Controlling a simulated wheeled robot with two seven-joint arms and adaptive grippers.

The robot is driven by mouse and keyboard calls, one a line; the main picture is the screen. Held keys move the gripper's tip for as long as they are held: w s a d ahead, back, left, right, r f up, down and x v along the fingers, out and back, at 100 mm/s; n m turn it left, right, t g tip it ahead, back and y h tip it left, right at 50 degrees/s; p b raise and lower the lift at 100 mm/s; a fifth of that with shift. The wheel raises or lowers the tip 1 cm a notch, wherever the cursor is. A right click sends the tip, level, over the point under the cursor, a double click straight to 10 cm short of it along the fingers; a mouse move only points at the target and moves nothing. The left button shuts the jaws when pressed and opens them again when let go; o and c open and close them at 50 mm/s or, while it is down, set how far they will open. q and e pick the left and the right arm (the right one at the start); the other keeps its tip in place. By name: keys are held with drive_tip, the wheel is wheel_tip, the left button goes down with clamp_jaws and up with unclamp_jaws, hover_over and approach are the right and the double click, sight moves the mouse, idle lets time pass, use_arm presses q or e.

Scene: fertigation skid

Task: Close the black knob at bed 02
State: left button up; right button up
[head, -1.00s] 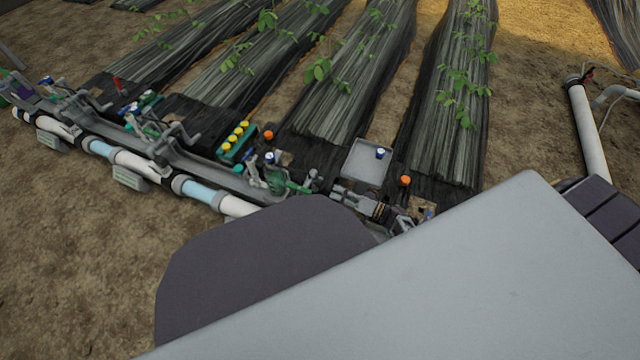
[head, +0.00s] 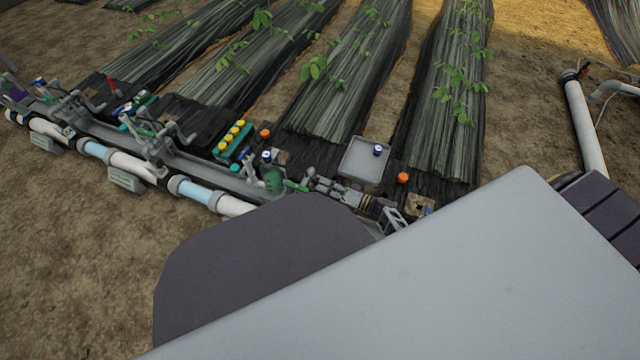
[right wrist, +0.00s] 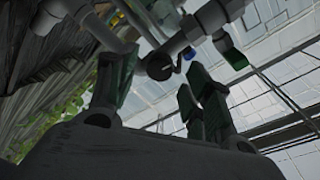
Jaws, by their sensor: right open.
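In the right wrist view a small round dark knob (right wrist: 160,66) sits on a grey pipe fitting, just beyond the gap between my fingertips. No bed label can be read. My right gripper (right wrist: 160,80) is open, with dark green fingers on either side of that gap and nothing held. I cannot tell whether a finger touches the knob. In the head view my right gripper (head: 302,186) reaches left towards the pipe fittings at the near end of a bed. The knob cannot be made out there. My left gripper is not in view.
A green handle (right wrist: 230,50) and a blue part (right wrist: 189,53) are close to the knob. A teal rack with yellow caps (head: 232,139) stands left of my right gripper. A grey tray (head: 362,165) and an orange cap (head: 402,178) lie behind it. White pipe (head: 130,163) runs along the front.

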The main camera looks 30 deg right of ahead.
sight(317, 182)
drive_tip(key=shift+x, duration=1.45)
drive_tip(key=c, duration=1)
